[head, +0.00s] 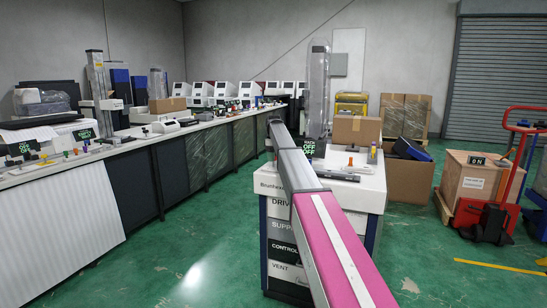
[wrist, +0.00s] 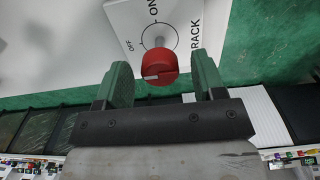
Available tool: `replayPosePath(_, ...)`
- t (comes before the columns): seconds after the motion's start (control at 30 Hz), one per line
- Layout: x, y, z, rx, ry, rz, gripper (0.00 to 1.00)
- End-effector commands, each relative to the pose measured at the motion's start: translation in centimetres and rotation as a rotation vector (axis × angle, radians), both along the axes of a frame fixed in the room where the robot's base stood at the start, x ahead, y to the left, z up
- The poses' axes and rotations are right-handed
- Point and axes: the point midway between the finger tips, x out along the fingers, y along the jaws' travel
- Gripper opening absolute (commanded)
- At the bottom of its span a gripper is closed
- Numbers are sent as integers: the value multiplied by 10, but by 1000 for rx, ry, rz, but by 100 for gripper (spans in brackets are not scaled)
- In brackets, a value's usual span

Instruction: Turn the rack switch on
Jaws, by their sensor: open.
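The rack switch is a red knob (wrist: 160,68) on a grey shaft, on a white panel (wrist: 185,15) printed RACK, ON and OFF, in the wrist view. My gripper (wrist: 163,75) is open, its two green fingers on either side of the knob in the picture, with gaps on both sides. I cannot tell the depth between fingers and knob. In the head view a dark display (head: 310,147) on the white-topped cabinet (head: 345,192) reads RACK and OFF in green. My arm runs to this cabinet and hides part of it; the knob and gripper cannot be made out there.
A cardboard box (head: 356,130) and small tools stand on the cabinet top. A long bench (head: 75,168) with devices and other displays runs along the left. A red pallet truck (head: 490,205) and a crate (head: 470,185) are at the right. Green floor is free between bench and cabinet.

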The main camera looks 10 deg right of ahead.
Motion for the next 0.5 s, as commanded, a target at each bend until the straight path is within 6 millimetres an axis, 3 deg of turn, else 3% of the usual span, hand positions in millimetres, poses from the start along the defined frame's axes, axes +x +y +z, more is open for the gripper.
replayPosePath(0.13, 0, 0, 0, 0, 0, 0, 63)
replayPosePath(0.3, 0, 0, 0, 0, 0, 0, 13)
replayPosePath(0.5, 0, 0, 0, 0, 0, -5, 14)
